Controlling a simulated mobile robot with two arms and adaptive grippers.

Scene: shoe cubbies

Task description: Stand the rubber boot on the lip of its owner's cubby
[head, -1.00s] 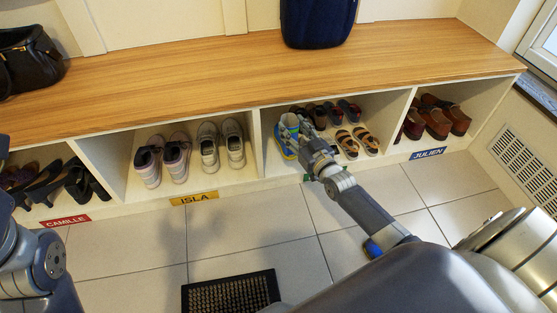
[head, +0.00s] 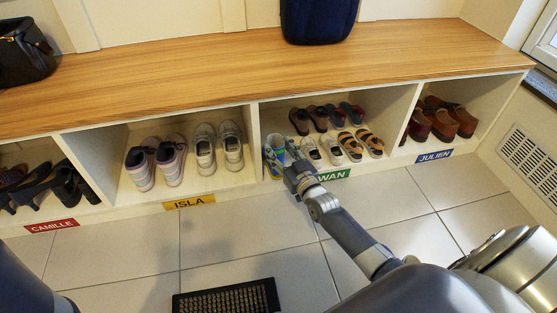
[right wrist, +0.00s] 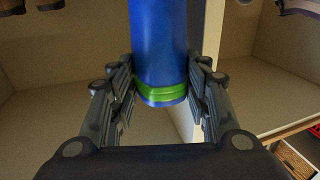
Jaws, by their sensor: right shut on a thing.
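My right gripper (head: 286,164) is shut on the rubber boot (head: 273,151), which is blue with light green parts. The boot is at the left front of the cubby with the green label (head: 334,174), beside the divider. The label's first part is hidden by my gripper; "WAN" can be read. In the right wrist view, the blue boot (right wrist: 160,50) with its bright green band stands between the two fingers. Whether its sole touches the lip cannot be told. My left gripper is out of view.
The green-labelled cubby also holds dark shoes (head: 318,117), sandals (head: 350,146) and pale shoes. Isla's cubby (head: 189,202) is left of it, Julien's (head: 434,156) right, Camille's (head: 51,226) far left. A backpack (head: 319,20) stands on the bench (head: 190,80). A mat (head: 228,298) lies on the floor.

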